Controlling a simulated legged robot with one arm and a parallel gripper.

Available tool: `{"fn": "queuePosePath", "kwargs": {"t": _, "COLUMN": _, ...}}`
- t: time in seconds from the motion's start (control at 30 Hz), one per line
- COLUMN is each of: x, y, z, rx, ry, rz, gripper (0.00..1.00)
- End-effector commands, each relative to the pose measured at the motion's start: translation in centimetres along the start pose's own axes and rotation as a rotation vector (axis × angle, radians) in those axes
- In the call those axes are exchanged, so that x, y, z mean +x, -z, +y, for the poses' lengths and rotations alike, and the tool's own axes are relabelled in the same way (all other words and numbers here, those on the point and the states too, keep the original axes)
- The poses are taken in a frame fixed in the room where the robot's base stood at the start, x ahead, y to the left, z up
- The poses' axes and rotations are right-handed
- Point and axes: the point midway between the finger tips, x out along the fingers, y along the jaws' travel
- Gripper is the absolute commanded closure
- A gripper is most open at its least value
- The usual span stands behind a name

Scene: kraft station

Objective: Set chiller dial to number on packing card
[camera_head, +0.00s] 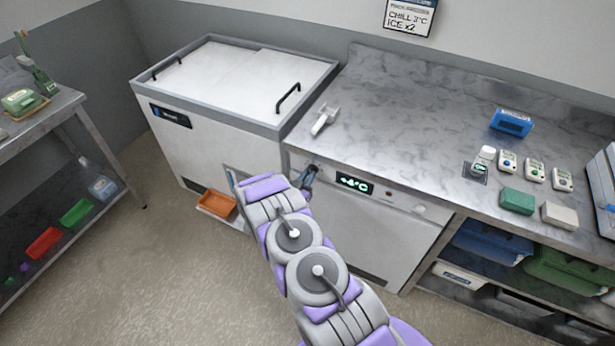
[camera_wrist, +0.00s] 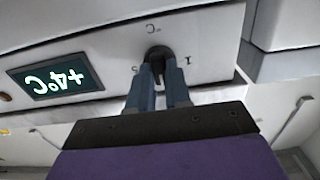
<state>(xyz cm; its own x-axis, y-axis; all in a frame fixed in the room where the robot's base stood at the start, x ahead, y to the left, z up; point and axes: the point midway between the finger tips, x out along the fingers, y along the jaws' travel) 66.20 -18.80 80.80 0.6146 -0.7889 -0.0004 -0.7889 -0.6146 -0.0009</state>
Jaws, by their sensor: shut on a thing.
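The packing card (camera_head: 409,17) on the back wall reads "CHILL 3°C" and "ICE x2". The chiller (camera_head: 372,232) is the white unit under the counter, and its green display (camera_head: 355,184) reads +4°C. The display also shows upside down in the wrist view (camera_wrist: 56,81). The black chiller dial (camera_wrist: 158,53) sits on the front panel beside the display, with small marks around it. My gripper (camera_wrist: 160,88) is shut on the dial, one finger on each side. In the head view my gripper (camera_head: 308,177) is at the panel left of the display, and my arm mostly hides the dial.
A white chest freezer (camera_head: 235,85) with black handles stands left of the chiller. The counter (camera_head: 400,110) above holds a white scoop-like tool (camera_head: 325,119), a blue box (camera_head: 511,122) and several small devices. An orange bin (camera_head: 218,204) is low by the freezer.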

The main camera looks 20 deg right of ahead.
Motion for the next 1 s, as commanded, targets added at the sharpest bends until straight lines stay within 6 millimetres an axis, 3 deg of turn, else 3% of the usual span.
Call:
{"fn": "queuePosePath", "kwargs": {"t": 0.07, "x": 0.0, "y": 0.0, "z": -0.2, "rx": 0.000, "ry": 0.004, "rz": 0.001, "gripper": 1.00}}
{"fn": "queuePosePath", "kwargs": {"t": 0.1, "x": 0.0, "y": 0.1, "z": -0.2, "rx": 0.000, "ry": 0.004, "rz": 0.001, "gripper": 0.80}}
{"fn": "queuePosePath", "kwargs": {"t": 0.37, "x": 0.0, "y": 0.1, "z": -0.1, "rx": -0.001, "ry": 0.002, "rz": 0.001, "gripper": 0.56}}
{"fn": "queuePosePath", "kwargs": {"t": 0.67, "x": -0.4, "y": 0.1, "z": -0.1, "rx": -0.002, "ry": 0.002, "rz": 0.000, "gripper": 0.56}}
{"fn": "queuePosePath", "kwargs": {"t": 0.77, "x": -1.4, "y": 0.0, "z": -0.1, "rx": -0.004, "ry": 0.003, "rz": -0.002, "gripper": 0.56}}
{"fn": "queuePosePath", "kwargs": {"t": 1.0, "x": -6.0, "y": 0.2, "z": -0.3, "rx": -0.003, "ry": 0.007, "rz": 0.000, "gripper": 0.56}}
